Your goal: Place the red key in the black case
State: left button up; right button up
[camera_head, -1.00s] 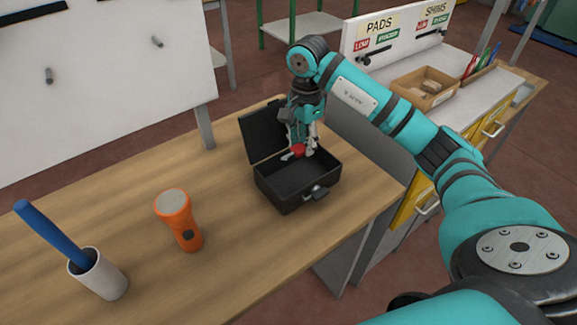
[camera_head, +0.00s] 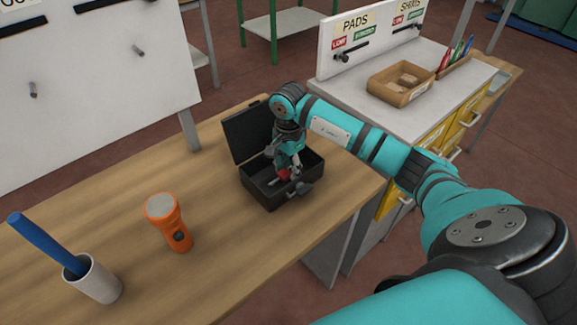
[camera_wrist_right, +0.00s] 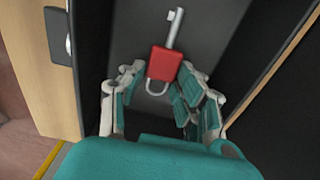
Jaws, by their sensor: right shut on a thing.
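The black case (camera_head: 268,196) stands open on the wooden table, its lid (camera_head: 246,132) raised at the back left. My right gripper (camera_head: 290,174) points down into the case's opening. It is shut on the red key (camera_head: 284,174). In the right wrist view the key's red head (camera_wrist_right: 164,64) sits between the fingertips (camera_wrist_right: 160,80), with its silver shaft pointing away over the dark case floor. I cannot tell whether the key touches the floor. My left gripper is in neither view.
An orange flashlight (camera_head: 168,222) and a white cup (camera_head: 94,279) with a blue-handled tool (camera_head: 46,243) stand on the table (camera_head: 222,270) at the left. A cardboard tray (camera_head: 400,86) lies on the grey cabinet at the right. The table's front edge runs close to the case.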

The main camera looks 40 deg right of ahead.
aim_at(288, 170)
jog(key=o, duration=0.6)
jog(key=shift+f, duration=0.1)
jog(key=shift+c, duration=0.2)
jog(key=o, duration=0.4)
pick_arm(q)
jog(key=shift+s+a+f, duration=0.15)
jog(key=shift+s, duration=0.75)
pick_arm(e)
jog(key=shift+r, duration=0.3)
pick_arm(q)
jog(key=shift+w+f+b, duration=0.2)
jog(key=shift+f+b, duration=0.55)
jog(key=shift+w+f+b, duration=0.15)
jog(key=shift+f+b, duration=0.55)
pick_arm(e)
jog(key=shift+r, duration=5.9)
